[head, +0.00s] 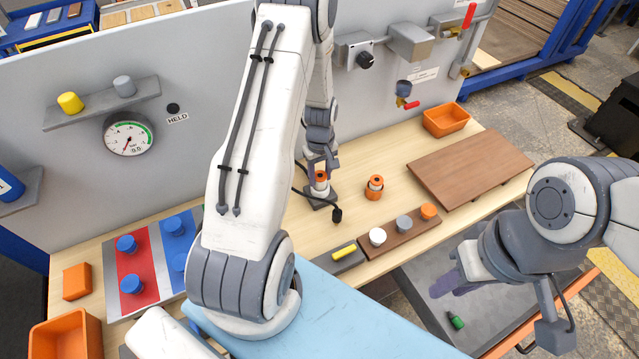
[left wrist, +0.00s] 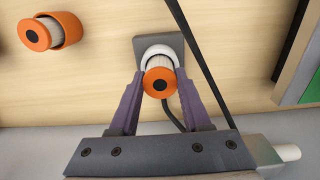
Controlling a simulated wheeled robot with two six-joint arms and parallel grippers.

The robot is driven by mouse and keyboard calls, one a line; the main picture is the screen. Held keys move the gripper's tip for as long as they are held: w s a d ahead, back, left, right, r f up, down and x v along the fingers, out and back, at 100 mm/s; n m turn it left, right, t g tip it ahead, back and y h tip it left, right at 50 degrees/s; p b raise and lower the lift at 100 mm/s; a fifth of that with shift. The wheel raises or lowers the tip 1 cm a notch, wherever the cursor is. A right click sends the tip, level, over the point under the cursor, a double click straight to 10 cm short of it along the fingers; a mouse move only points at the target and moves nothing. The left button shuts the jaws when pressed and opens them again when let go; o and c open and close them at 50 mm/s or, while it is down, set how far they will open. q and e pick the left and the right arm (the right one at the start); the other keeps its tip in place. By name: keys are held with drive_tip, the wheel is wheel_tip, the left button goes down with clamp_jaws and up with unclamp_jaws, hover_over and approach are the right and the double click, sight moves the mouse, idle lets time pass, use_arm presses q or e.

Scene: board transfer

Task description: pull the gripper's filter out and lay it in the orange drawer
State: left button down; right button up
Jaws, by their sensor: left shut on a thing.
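The filter, white and pleated with an orange cap, stands in a white collar on a small grey base on the bench. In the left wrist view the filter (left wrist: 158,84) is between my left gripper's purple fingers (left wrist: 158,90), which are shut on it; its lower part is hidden. In the head view my left gripper (head: 321,166) comes down on the filter (head: 320,185) from above. The drawer (head: 490,290) is open at lower right, grey inside with an orange front edge. My right gripper (head: 452,284) hangs over the drawer; its finger gap is unclear.
A second orange-capped filter (head: 374,187) stands in an orange cup beside the base. A rack (head: 400,235) with white, grey and orange pieces lies nearer. A green bottle (head: 455,320) lies in the drawer. An orange bin (head: 445,122) and brown board (head: 470,168) are at right.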

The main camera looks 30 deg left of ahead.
sight(320, 176)
use_arm(q)
drive_tip(key=shift+r+p, duration=0.45)
drive_tip(key=shift+r, duration=0.35)
drive_tip(key=shift+r+p, duration=0.3)
drive_tip(key=shift+r, duration=0.05)
drive_tip(key=shift+r+p, duration=0.45)
drive_tip(key=shift+r, duration=0.2)
drive_tip(key=shift+r+p, duration=1.75)
drive_tip(key=shift+r, duration=0.5)
